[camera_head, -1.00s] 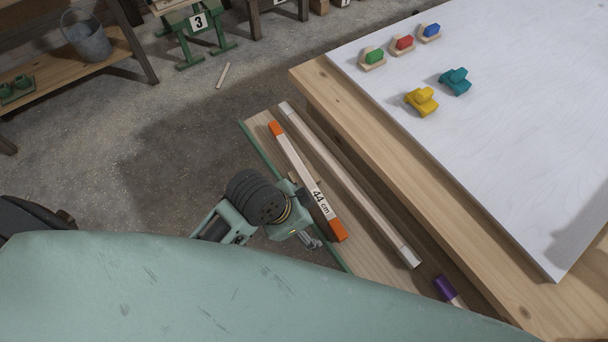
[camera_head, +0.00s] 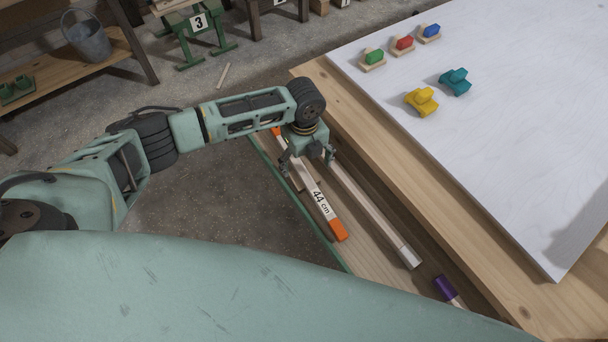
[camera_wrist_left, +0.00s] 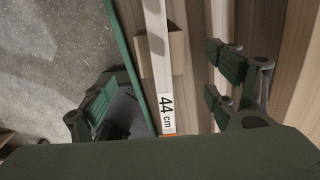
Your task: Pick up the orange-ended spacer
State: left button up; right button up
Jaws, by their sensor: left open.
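The orange-ended spacer (camera_head: 322,203) is a pale bar with orange ends and a "44 cm" label. It lies on a low wooden shelf alongside the table. My left gripper (camera_head: 308,163) is open and empty over the far half of the spacer, pointing down, and partly hides it near its far orange end. In the left wrist view the spacer (camera_wrist_left: 158,55) runs lengthwise between the spread fingers (camera_wrist_left: 163,95), apart from both. The label and a bit of orange show at the bottom there. My right gripper is not in view.
A white-ended spacer (camera_head: 372,207) lies parallel, close on the right. A purple-ended one (camera_head: 446,289) lies nearer. The shelf has a green edge (camera_head: 318,242) on its left. The table (camera_head: 420,200) rises at right, its white board (camera_head: 480,150) holding several small toys.

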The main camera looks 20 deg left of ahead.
aim_at(305, 176)
pick_arm(q)
jog(key=f, duration=0.7)
jog(key=shift+s+d+f, duration=0.1)
jog(key=shift+s+d, duration=0.1)
jog(key=shift+d, duration=0.05)
jog(key=shift+c, duration=0.2)
jog(key=c, duration=1.7)
